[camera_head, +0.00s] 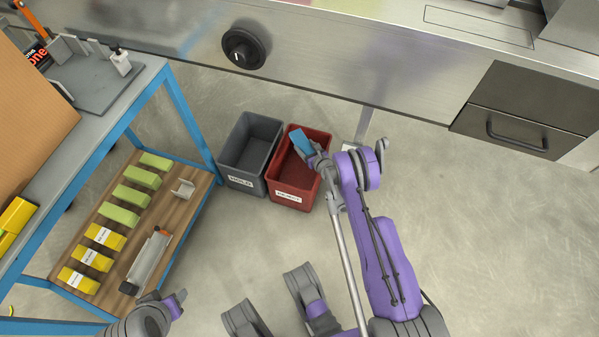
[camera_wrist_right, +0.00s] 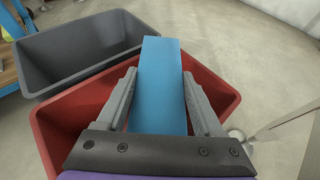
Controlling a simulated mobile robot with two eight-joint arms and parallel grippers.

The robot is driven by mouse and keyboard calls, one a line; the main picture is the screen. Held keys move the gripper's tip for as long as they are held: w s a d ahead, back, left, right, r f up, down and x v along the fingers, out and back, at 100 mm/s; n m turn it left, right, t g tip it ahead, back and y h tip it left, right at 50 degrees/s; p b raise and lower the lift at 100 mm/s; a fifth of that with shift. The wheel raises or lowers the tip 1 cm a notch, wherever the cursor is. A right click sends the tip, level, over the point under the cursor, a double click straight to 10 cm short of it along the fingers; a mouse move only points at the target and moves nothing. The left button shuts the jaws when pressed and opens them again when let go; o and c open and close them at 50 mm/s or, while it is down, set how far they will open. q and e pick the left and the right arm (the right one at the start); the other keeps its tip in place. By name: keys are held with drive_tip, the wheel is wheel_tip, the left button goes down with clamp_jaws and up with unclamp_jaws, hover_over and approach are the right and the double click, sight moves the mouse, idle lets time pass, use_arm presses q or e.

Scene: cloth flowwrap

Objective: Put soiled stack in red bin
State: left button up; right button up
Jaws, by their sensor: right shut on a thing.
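My right gripper (camera_head: 311,152) is shut on a blue stack (camera_head: 301,140). It holds the stack over the red bin (camera_head: 285,179), near the bin's back right part. In the right wrist view the blue stack (camera_wrist_right: 162,85) lies between the two grey fingers (camera_wrist_right: 160,98), with its far end pointing away. The red bin (camera_wrist_right: 62,118) shows on both sides beneath it. The stack hides part of the bin's inside, and its height above the rim is hard to judge. My left gripper (camera_head: 177,300) is low at the bottom left, away from the bins; its jaw opening is unclear.
A grey bin (camera_head: 247,152) labelled HOLD stands directly left of the red bin. A blue-framed bench (camera_head: 150,95) on the left has a wooden lower shelf (camera_head: 165,205) with green and yellow packs. A steel machine with a black knob (camera_head: 243,48) runs behind. Floor right is clear.

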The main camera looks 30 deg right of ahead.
drive_tip(key=o, duration=1.3)
use_arm(q)
drive_tip(key=shift+s, duration=0.1)
use_arm(e)
drive_tip(key=shift+s, duration=0.1)
